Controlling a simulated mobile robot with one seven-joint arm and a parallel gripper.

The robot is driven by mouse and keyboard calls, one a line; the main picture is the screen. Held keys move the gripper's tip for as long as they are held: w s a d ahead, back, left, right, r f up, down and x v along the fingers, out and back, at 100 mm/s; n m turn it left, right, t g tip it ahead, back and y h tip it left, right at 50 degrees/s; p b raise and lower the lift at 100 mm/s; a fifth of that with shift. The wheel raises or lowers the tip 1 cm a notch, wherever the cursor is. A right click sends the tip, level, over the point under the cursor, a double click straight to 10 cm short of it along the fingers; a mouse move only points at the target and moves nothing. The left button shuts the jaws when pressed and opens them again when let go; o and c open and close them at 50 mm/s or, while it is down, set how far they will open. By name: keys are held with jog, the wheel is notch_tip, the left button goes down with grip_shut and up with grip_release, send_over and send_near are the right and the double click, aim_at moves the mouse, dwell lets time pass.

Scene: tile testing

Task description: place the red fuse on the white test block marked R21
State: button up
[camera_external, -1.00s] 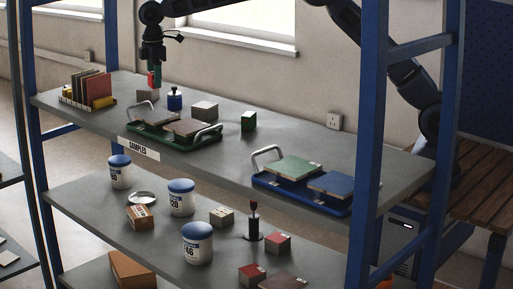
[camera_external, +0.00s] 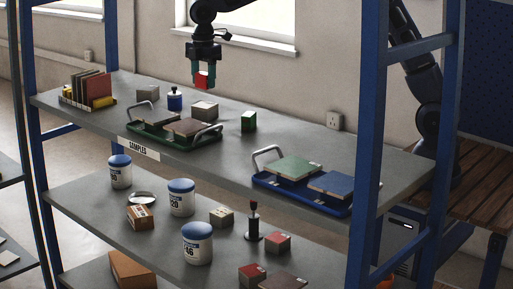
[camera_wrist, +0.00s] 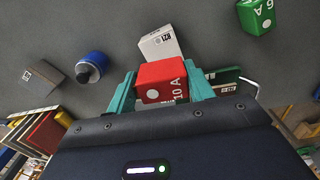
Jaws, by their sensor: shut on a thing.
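My gripper (camera_external: 203,79) is shut on the red fuse (camera_external: 202,83) and holds it above the upper shelf. In the wrist view the teal fingertips (camera_wrist: 162,90) grip the red fuse (camera_wrist: 160,74), which bears "10 A" and a white dot. The white test block (camera_external: 204,108) stands on the shelf below the gripper, apart from the fuse. In the wrist view the block (camera_wrist: 157,44) shows just beyond the fuse, its small label seeming to read R21. The fuse hides its near corner. A green fuse (camera_external: 248,121) stands to the right of the block.
A blue bottle (camera_external: 175,101) stands left of the white block, and a grey block (camera_external: 148,92) farther left. A green tray (camera_external: 170,132) with handles lies in front. A blue tray (camera_external: 300,196) is at the right. Bare shelf lies right of the green fuse.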

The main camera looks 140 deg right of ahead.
aim_at(205, 104)
jog(key=shift+a+f, duration=0.2)
jog(key=shift+f, duration=2.3)
jog(key=shift+f, duration=0.1)
jog(key=o, duration=1)
jog(key=shift+r, duration=2.85)
jog(key=shift+s, duration=0.1)
